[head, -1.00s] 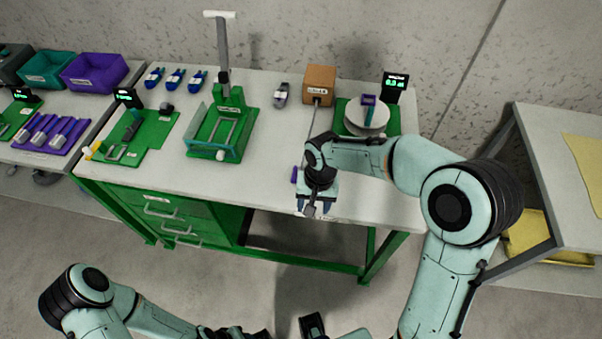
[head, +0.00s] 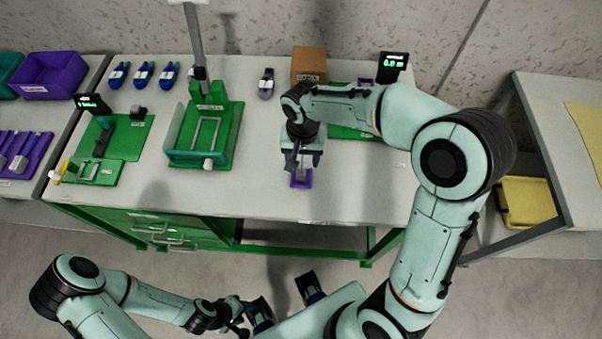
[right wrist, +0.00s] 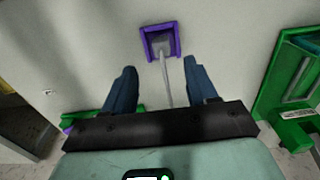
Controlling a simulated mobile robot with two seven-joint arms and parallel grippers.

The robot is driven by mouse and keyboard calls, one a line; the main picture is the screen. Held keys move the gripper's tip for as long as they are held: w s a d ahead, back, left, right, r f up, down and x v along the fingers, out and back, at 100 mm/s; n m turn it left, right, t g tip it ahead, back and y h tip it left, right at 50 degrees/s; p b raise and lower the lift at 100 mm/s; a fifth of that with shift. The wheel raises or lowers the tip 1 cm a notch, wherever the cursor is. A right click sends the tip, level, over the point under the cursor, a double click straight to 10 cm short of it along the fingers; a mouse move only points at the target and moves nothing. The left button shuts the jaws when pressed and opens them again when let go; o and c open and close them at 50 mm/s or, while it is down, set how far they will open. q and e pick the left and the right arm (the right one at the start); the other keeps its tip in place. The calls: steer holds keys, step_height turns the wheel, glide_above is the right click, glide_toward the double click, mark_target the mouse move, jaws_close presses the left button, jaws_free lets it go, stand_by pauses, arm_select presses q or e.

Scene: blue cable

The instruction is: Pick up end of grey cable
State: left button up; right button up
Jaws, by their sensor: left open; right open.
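The grey cable end (right wrist: 161,46) sits in a small purple holder (right wrist: 146,36) on the table, seen in the right wrist view. From it the thin grey cable (right wrist: 167,82) runs back between my right fingers. In the head view the purple holder (head: 300,184) lies near the table's front edge, just in front of my right gripper (head: 304,163). My right gripper, also in the right wrist view (right wrist: 160,70), is open, its fingers on either side of the cable and short of the holder. My left gripper (head: 286,299) is open and empty, low in front of the table.
A brown box (head: 309,66) stands at the back, partly behind my right arm. A green fixture with a post (head: 205,125) stands left of it, and a green board (head: 112,138) further left. Blue connectors (head: 143,74) lie at the back. Bare table surrounds the purple holder.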

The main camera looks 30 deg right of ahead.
mark_target(301, 172)
steer(key=shift+w+f, duration=0.1)
steer(key=shift+f, duration=0.75)
step_height(301, 172, down, 5)
steer(key=shift+f, duration=0.1)
steer(key=shift+a, duration=0.1)
jaws_close()
